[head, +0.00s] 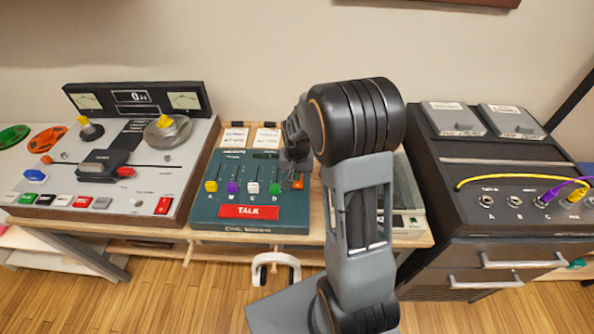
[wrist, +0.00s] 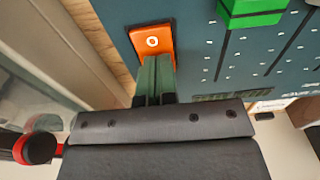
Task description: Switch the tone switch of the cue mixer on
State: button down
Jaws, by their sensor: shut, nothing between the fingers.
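The cue mixer (head: 205,205) is a teal console on the wooden table, with coloured faders and a red TALK button (head: 248,212). An orange rocker switch (head: 298,182), seemingly the tone switch, sits at its right edge, partly hidden by my gripper in the head view. In the wrist view the orange switch (wrist: 153,40) shows a white ring mark on its visible end; its other end is behind the fingertips. My gripper (wrist: 155,75) is shut and empty, its tips over or against the switch; I cannot tell whether they touch. A green fader cap (wrist: 252,10) is nearby.
A grey tape machine (head: 130,165) stands left of the mixer. A dark patch unit (head: 500,180) with yellow and purple cables stands to the right. White headphones (head: 275,262) hang below the table's front edge. Two paper cards lie behind the mixer.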

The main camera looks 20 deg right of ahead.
aim_at(297, 184)
jog(key=shift+s+r, duration=0.2)
jog(key=shift+s, duration=0.1)
jog(key=shift+r, duration=0.1)
jog(key=shift+r+p, duration=0.3)
jog(key=shift+p, duration=0.1)
notch_tip(297, 184, up, 13)
jog(key=s+p, duration=0.1)
jog(key=p, duration=0.1)
jog(key=shift+s+a+p, duration=0.25)
jog(key=shift+a+p, duration=0.05)
jog(key=shift+a, duration=0.1)
jog(key=shift+r, duration=0.1)
